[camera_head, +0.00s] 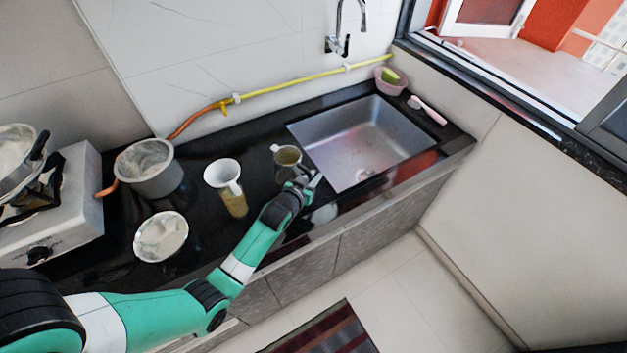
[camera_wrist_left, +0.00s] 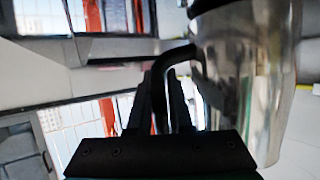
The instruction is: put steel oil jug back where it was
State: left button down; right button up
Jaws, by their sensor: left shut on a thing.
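The steel oil jug (camera_head: 287,156) is near the left edge of the sink in the head view, its dark opening facing up. It looks about upright. My left gripper (camera_head: 303,181) is shut on the jug's handle. In the left wrist view, the shiny jug (camera_wrist_left: 245,75) fills the right side, and its dark handle passes between the fingers of the left gripper (camera_wrist_left: 168,95). I cannot tell whether the jug's base touches the counter. My right gripper is not in view.
A white-topped vessel with a yellowish body (camera_head: 233,200) stands left of the jug. A grey pot (camera_head: 148,168), a pale bowl (camera_head: 160,237) and a stove (camera_head: 70,200) are farther left. The sink (camera_head: 360,140) is empty, with a faucet (camera_head: 345,25) behind it.

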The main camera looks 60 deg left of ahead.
pick_arm(q)
jog(key=shift+w, duration=0.1)
jog(key=shift+f, duration=0.25)
jog(key=c, duration=0.8)
grip_release()
jog(key=shift+c, duration=0.2)
jog(key=shift+r, duration=0.1)
jog(key=shift+r+p, duration=0.2)
jog(key=shift+p, duration=0.1)
jog(key=p+v, duration=0.4)
jog(key=v, duration=0.8)
jog(key=shift+f, duration=0.2)
